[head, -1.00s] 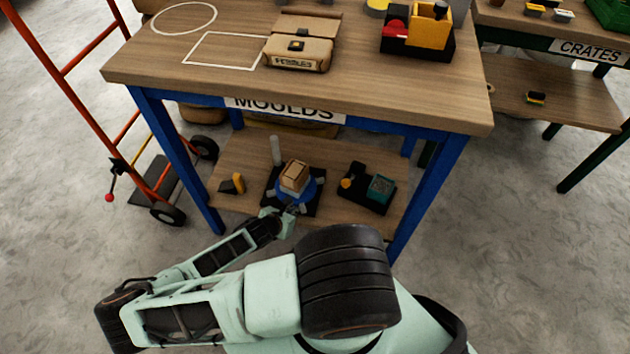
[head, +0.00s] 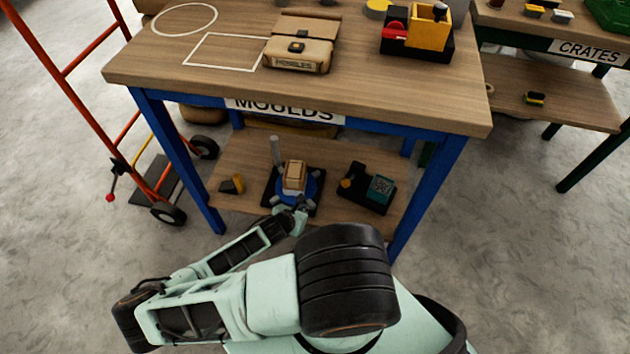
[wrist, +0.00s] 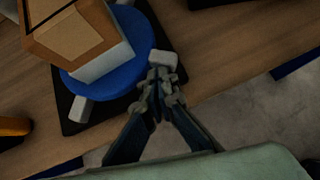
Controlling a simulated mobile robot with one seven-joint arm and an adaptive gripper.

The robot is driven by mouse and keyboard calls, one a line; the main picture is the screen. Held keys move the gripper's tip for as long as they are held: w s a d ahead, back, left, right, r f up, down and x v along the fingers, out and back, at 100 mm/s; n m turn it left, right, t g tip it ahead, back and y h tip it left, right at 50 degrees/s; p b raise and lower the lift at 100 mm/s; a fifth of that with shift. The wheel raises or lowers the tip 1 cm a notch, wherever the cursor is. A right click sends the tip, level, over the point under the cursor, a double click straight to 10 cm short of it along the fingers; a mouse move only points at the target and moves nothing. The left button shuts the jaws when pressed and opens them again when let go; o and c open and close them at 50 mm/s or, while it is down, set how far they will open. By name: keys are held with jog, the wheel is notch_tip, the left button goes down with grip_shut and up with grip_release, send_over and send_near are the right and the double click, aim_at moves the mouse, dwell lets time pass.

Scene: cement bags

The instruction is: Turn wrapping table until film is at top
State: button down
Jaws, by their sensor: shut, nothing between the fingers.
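The wrapping table is a blue round turntable (head: 312,186) with pale pegs on its rim, on a black base on the lower shelf. It also shows in the wrist view (wrist: 104,88). A brown box-like block (head: 295,176) sits on it; in the wrist view the block (wrist: 88,28) has a pale band along its lower side. An upright grey post (head: 276,151), perhaps the film roll, stands at the base's back left corner. My gripper (wrist: 160,84) is shut and empty, its tips at a pale rim peg (wrist: 163,60), seemingly touching it. In the head view my gripper (head: 299,212) is at the turntable's front.
The bench top (head: 400,100) overhangs the lower shelf (head: 235,160). A blue leg (head: 430,190) stands right of the shelf. A black device with a teal block (head: 380,187) lies right of the turntable, a yellow-black item (head: 232,184) left. An orange hand truck (head: 85,110) stands left.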

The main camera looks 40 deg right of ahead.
notch_tip(320, 180, up, 3)
jog(key=p, duration=0.3)
jog(key=shift+r, duration=0.15)
dwell(0.5)
jog(key=shift+w+a, duration=0.45)
jog(key=shift+a, duration=0.45)
jog(key=shift+w+a, duration=0.4)
jog(key=shift+a, duration=0.45)
jog(key=shift+w+a+b, duration=0.3)
jog(key=shift+w+a, duration=0.9)
jog(key=shift+w, duration=0.25)
